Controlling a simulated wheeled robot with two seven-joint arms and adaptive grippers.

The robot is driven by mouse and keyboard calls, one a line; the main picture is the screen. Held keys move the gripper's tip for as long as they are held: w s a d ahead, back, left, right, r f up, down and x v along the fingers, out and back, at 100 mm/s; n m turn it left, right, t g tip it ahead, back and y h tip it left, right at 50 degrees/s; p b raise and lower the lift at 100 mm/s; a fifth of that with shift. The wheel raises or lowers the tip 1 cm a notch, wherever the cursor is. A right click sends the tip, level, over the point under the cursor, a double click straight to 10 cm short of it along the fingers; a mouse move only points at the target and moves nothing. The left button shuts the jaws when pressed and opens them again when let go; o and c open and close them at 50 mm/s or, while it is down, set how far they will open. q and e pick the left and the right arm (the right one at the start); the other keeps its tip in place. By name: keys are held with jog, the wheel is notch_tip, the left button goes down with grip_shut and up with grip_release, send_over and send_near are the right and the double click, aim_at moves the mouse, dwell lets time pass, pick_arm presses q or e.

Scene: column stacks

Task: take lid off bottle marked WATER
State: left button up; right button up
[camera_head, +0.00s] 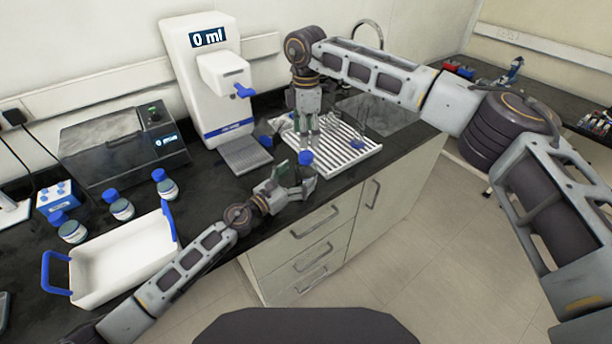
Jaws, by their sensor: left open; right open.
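A blue lid (306,158) shows at the front of the counter, between and just beyond the fingertips of my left gripper (296,179). Most of whatever is under the lid is hidden by the gripper, and no WATER label can be read. My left gripper is open. My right gripper (309,137) points down over the white drying rack, above and behind the blue lid, open and apart from it. Three bottles with blue lids stand at the left: one (72,232), another (121,209) and a third (166,188). Their labels are too small to read.
A white tray (95,290) with blue handles lies at the front left. A white dispenser (205,100) reading "0 ml" stands behind, beside a grey box device (118,150). The ribbed drying rack (355,158) lies by the sink (385,117). The counter's front edge is close to my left gripper.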

aim_at(306, 170)
pick_arm(q)
jog(key=shift+x, duration=2.1)
grip_shut()
pick_arm(e)
jog(key=shift+m, duration=2.2)
jog(key=shift+f, duration=0.15)
jog(key=shift+f, duration=3.9)
jog(key=shift+c, duration=0.2)
